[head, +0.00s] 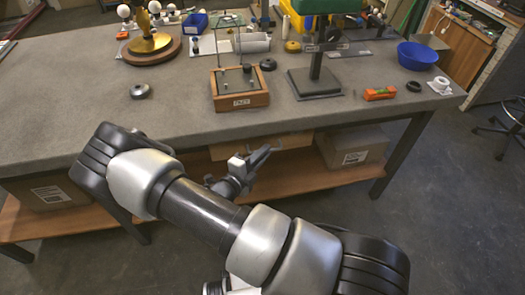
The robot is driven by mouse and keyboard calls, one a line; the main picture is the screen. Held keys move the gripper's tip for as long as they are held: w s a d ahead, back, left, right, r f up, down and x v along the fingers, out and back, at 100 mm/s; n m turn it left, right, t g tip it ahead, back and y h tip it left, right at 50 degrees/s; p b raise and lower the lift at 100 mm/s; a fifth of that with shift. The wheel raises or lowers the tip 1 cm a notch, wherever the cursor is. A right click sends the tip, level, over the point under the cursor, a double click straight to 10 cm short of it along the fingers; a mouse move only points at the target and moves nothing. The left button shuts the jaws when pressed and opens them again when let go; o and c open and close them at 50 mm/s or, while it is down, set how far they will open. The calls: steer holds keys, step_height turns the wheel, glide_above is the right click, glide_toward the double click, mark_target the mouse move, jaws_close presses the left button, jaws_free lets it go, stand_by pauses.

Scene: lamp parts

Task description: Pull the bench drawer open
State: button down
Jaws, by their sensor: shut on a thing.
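The bench drawer (294,141) shows as a pale wooden front under the front edge of the grey bench top (190,128). My gripper (262,154) is at the middle of this front, with its fingers closed at the drawer's handle. The handle itself is hidden by the fingers and too small to make out. My arm crosses the lower middle of the head view and covers part of the space below the drawer. I cannot tell from this view how far the drawer stands out.

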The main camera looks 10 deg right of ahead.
steer(key=s+p, duration=0.3)
steer(key=s, duration=2)
steer(key=shift+p, duration=0.3)
steer(key=c, duration=1.8)
jaws_free()
steer(key=shift+c, duration=0.2)
steer(key=shift+s, duration=0.1)
steer(key=v, duration=1.7)
steer(key=shift+s, duration=0.15)
steer(key=shift+a, duration=0.2)
